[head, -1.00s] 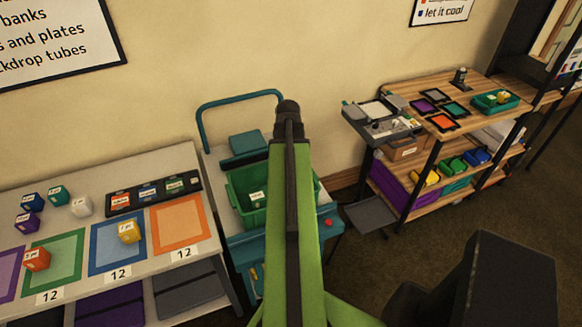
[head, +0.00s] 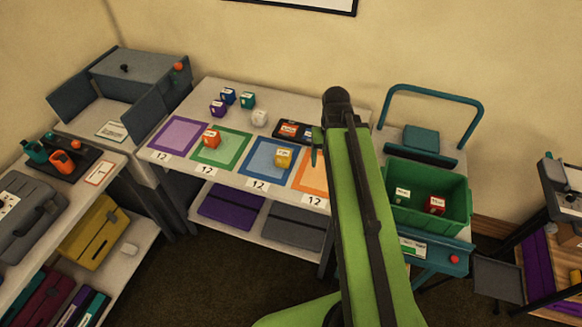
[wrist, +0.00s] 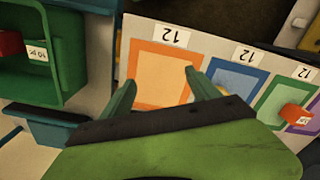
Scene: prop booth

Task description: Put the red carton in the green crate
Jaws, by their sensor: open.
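A red carton (head: 436,204) with a white label lies inside the green crate (head: 466,206), on the crate's right side. In the wrist view the red carton (wrist: 10,43) shows at the left edge, inside the green crate (wrist: 75,60). My gripper (wrist: 160,84) is open, with nothing between its fingers. It is above the orange-bordered square on the table, beside the crate and apart from it. In the head view my arm hides most of the gripper.
A green carton (head: 402,195) shares the crate. An orange-red cube (head: 211,139) sits on the green square and a yellow cube (head: 283,157) on the blue square. Several other cubes stand at the table's back. The crate sits on a teal cart (head: 440,258).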

